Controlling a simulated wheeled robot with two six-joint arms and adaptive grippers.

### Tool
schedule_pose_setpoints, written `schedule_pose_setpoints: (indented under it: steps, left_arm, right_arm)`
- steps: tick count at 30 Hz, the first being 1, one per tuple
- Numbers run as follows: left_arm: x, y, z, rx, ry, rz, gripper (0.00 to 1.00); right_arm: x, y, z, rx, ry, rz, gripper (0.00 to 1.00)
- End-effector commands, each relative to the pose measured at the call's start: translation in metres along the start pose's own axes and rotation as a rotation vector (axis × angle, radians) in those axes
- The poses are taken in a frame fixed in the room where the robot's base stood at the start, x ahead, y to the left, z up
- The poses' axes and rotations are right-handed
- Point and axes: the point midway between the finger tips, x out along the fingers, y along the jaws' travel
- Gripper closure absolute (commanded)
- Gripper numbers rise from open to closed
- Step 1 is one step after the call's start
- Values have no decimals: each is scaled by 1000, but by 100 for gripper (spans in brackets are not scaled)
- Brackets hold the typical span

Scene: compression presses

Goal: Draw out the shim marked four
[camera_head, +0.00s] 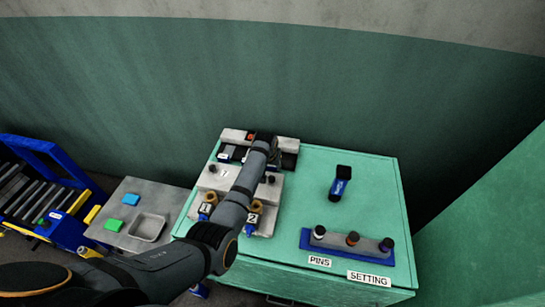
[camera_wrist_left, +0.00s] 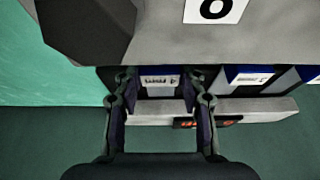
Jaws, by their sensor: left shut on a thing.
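In the left wrist view a dark shim (camera_wrist_left: 160,81) with a white label, upside down and reading like 4 mm, sits in a slot of the grey press fixture (camera_wrist_left: 160,40). My left gripper (camera_wrist_left: 157,76) has one finger at each side of this shim and is shut on it. Two blue shims with white labels (camera_wrist_left: 250,77) sit in slots to the right. In the head view my left gripper (camera_head: 267,143) is at the back of the fixture; my arm hides part of it. My right gripper is not in view.
The fixture stands on a green cabinet (camera_head: 375,185). A dark knob (camera_wrist_left: 85,25) is close to the fingers. A red display (camera_wrist_left: 208,122) is on the rail. A blue pin rack (camera_head: 330,252) and a blue-black block (camera_head: 340,183) stand right. A grey table (camera_head: 135,190) is left.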

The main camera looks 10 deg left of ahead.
Motion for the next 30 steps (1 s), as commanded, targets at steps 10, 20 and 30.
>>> schedule_pose_setpoints:
  steps: [10,20,30]
  left_arm:
    - [1,0,5,0,-8,0,52]
    - [0,0,3,0,-3,0,36]
    - [-35,0,2,-2,2,1,36]
  right_arm:
    - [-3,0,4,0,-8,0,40]
    - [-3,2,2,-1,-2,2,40]
    - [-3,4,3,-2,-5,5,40]
